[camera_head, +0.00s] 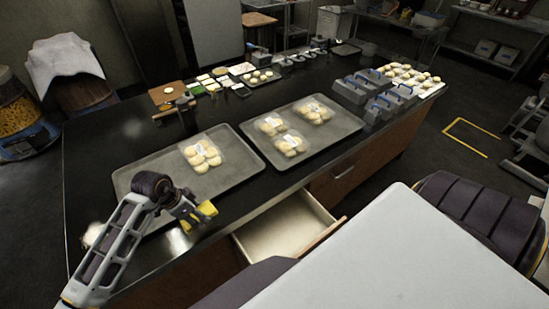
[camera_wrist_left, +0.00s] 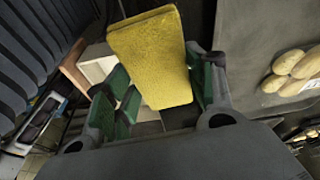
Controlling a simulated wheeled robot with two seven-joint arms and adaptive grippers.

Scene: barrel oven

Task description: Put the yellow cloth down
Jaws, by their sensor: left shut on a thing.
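The yellow cloth (camera_wrist_left: 152,58) is a flat folded piece between the green-padded fingers of my left gripper (camera_wrist_left: 165,95). In the head view the cloth (camera_head: 207,208) shows as a small yellow patch at the tip of my left gripper (camera_head: 190,213). The gripper is shut on the cloth, over the front edge of the black counter (camera_head: 95,165), beside the near corner of the left grey tray (camera_head: 130,178). I cannot tell whether the cloth touches anything below. My right gripper is not in view.
An open, empty-looking drawer (camera_head: 285,228) sticks out below the counter front. The left tray holds a bag of buns (camera_head: 201,153), and a second tray (camera_head: 335,138) holds several more. Grey tins (camera_head: 365,90) stand at the right. The counter's left end is mostly bare.

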